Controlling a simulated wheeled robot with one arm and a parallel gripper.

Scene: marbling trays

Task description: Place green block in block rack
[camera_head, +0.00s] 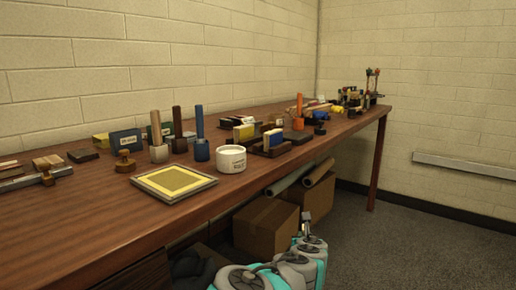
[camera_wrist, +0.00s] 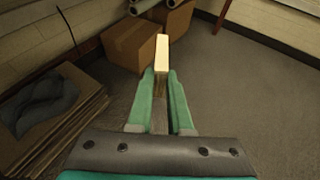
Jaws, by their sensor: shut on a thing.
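In the wrist view my gripper (camera_wrist: 161,82) is shut on an upright block (camera_wrist: 162,58), gripped between its two teal fingers. The block shows a pale cream face above and a brownish part between the fingers; no green shows on it from here. The gripper is out over the floor, below and in front of the workbench, away from the rack. In the head view a dark wooden block rack (camera_head: 283,150) stands on the bench, with a blue block (camera_head: 272,138) in it and a yellow block (camera_head: 243,132) at its left. The held block is not seen there.
A white tub (camera_head: 231,159) and a framed yellow screen (camera_head: 174,181) stand left of the rack on the bench (camera_head: 70,225). Upright handled tools (camera_head: 201,140) are behind them. Cardboard boxes (camera_head: 266,228) and rolled tubes (camera_head: 318,172) lie under the bench. Open floor (camera_head: 420,225) is at right.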

